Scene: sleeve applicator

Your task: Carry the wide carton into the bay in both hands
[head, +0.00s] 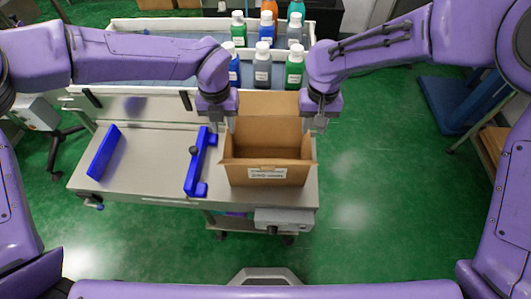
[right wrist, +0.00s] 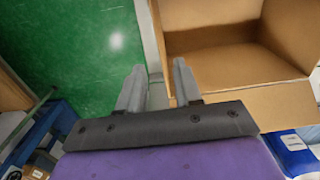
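The wide carton (head: 268,172) is a brown, open-topped box with a white label on its front, standing upright at the right end of the grey table. My left gripper (head: 220,120) is at the carton's upper left edge and looks open, though its fingers show only in part. My right gripper (head: 316,122) is at the upper right edge.
The right blue guide, with a dark knob, stands close beside the carton's left side. Behind the table is a raised trough (head: 150,28) with several coloured bottles (head: 262,62). A grey box (head: 283,218) is at the table's front right.

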